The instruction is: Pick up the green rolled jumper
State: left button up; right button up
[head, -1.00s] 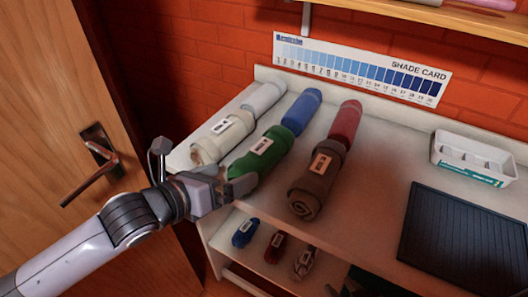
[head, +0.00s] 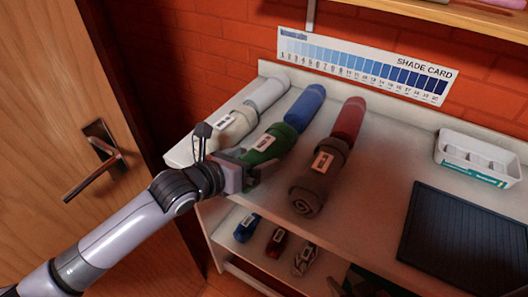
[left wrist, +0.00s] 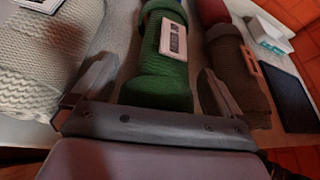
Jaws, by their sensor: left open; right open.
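The green rolled jumper (head: 266,144) lies on the white shelf top between a cream roll and a brown roll, with a white label on it. In the left wrist view the green jumper (left wrist: 165,65) points into the space between the fingers. My left gripper (head: 250,172) is open at the jumper's near end, one finger on each side; it also shows in the left wrist view (left wrist: 155,95). The near end of the jumper is partly hidden by the gripper in the head view. My right gripper is not in view.
A cream roll (head: 236,126) lies close on the left and a brown roll (head: 318,180) on the right. Blue (head: 305,108) and red (head: 349,118) rolls lie behind. A white tray (head: 477,157) and dark mat (head: 465,235) are at right. A door (head: 60,100) stands left.

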pick_arm(q)
jog(key=shift+r, duration=0.1)
jog(key=c, duration=1.1)
